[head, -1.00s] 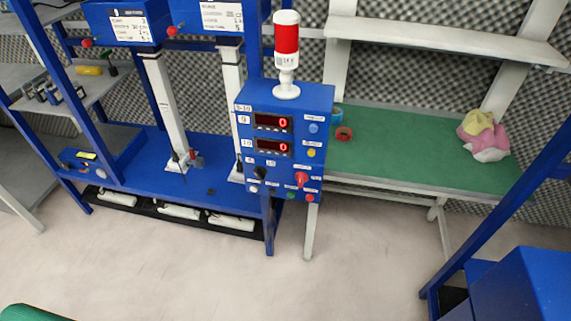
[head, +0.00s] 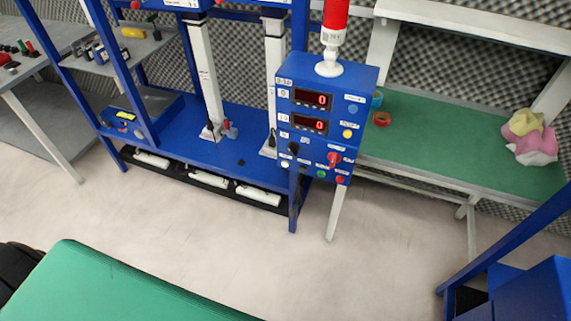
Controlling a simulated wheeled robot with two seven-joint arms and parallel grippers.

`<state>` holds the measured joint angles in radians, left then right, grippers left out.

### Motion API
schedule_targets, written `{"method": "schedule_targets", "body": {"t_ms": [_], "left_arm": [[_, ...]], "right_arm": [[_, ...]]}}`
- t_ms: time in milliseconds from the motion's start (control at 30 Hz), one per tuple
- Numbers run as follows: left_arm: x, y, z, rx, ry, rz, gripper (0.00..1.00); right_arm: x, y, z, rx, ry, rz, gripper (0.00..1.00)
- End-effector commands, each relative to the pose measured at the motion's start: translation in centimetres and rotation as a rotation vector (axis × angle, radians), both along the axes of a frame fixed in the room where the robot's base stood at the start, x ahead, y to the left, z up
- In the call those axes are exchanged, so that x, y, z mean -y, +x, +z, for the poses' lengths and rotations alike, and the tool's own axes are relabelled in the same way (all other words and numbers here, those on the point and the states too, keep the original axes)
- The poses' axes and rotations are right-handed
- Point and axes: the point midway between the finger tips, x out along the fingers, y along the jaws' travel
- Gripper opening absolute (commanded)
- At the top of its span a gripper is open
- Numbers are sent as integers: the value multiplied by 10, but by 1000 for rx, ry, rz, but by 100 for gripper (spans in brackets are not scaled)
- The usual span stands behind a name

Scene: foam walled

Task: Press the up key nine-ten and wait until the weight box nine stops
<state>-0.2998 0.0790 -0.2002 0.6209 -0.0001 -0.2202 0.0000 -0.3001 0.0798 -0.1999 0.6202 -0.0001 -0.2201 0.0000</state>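A blue control panel (head: 327,120) marked 9-10 stands at the front right corner of a blue test rack. Its upper display (head: 312,98) and lower display (head: 309,124) both read 0 in red. Below and beside them are a black knob (head: 293,148), a red switch (head: 334,159), and blue, yellow, green, red and white buttons. The button labels are too small to read, so I cannot tell which is the up key. The blue weight boxes are cut off at the top edge; only their lower edges show. Neither gripper is in view.
A red and white signal lamp (head: 332,38) stands on the panel. A green surface (head: 110,290) fills the near left. Pale floor (head: 330,275) lies open before the rack.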

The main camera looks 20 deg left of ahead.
Motion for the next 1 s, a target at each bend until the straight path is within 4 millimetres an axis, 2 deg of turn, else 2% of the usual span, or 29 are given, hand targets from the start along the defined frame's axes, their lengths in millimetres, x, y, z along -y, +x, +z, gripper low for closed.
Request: {"method": "schedule_targets", "body": {"t_ms": [367, 533, 1000], "left_arm": [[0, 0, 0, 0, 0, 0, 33], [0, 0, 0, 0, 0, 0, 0], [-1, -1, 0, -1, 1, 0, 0]], "right_arm": [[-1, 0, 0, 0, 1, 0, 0], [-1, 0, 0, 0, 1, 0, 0], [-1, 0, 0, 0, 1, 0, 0]]}}
